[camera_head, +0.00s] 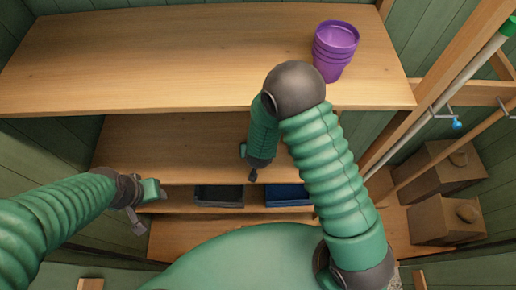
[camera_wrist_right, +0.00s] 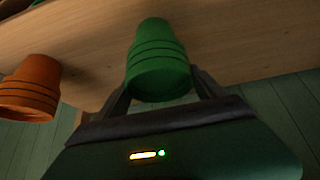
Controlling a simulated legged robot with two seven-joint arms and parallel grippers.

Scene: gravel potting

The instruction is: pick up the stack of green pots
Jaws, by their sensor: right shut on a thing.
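The stack of green pots (camera_wrist_right: 158,52) shows in the right wrist view, its nested rims stacked close together. My right gripper (camera_wrist_right: 162,86) is shut on it, with one dark finger on each side. I cannot tell whether the stack still touches the wooden shelf (camera_wrist_right: 230,40) behind it. In the head view my right arm bends down in front of the shelves and hides the green stack. My left gripper (camera_head: 141,208) is at the left, away from the pots; its fingers are too small to read.
A stack of orange pots (camera_wrist_right: 30,88) is beside the green stack in the wrist view. A stack of purple pots (camera_head: 336,48) stands on the top shelf (camera_head: 170,60). Dark and blue trays (camera_head: 287,196) sit lower. Brown boxes (camera_head: 445,168) and poles are at the right.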

